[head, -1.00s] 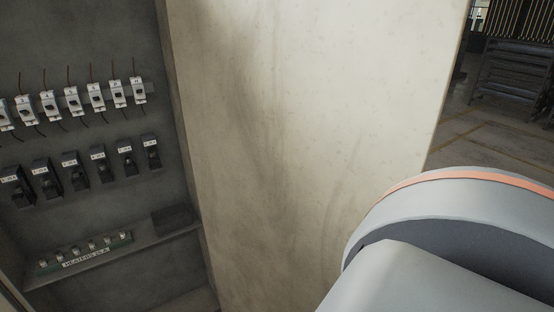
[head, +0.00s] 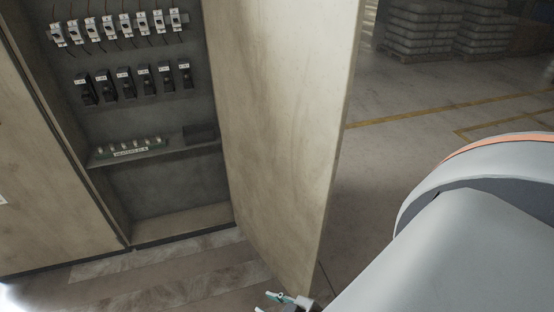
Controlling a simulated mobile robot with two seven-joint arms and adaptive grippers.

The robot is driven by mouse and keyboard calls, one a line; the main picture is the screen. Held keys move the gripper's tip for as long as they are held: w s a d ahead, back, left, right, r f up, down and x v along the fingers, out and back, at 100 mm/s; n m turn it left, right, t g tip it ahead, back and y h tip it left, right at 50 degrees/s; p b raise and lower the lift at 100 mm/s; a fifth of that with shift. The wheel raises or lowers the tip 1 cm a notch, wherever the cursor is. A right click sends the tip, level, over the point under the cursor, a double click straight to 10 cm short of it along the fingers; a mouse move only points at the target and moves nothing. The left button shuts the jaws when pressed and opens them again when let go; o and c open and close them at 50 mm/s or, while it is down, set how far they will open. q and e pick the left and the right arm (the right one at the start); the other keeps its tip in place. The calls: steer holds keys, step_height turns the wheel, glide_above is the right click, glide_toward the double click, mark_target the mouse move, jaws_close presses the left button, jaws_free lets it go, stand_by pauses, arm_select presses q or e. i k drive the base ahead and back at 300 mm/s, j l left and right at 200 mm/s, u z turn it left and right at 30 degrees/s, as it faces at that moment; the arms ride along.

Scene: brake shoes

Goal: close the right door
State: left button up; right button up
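The right door (head: 275,130) is a tall beige panel, swung wide open from the right side of a grey electrical cabinet (head: 160,190). Its free edge is toward the right and its lower corner reaches near the bottom of the head view. My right gripper (head: 268,302) is at the bottom edge, close to the door's lower corner in the picture. It is partly cut off; its two light fingertips look apart with nothing between them. I cannot tell whether it touches the door. My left gripper is not in view.
Inside the cabinet are rows of breakers (head: 118,28), black switches (head: 135,82) and a shelf (head: 165,148) with a small labelled strip. A beige panel (head: 45,180) stands left of the opening. Stacked sacks (head: 425,28) stand far back.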

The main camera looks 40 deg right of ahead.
mark_target(283, 71)
steer(key=k+l, duration=0.25)
steer(key=l, duration=0.15)
steer(key=k+l+u, duration=0.1)
steer(key=k+l, duration=0.2)
steer(key=l, duration=0.65)
steer(key=k+l+u, duration=0.1)
steer(key=l, duration=0.4)
steer(key=i+l, duration=0.1)
steer(key=l, duration=0.4)
steer(key=i+l+u, duration=0.1)
steer(key=l, duration=0.4)
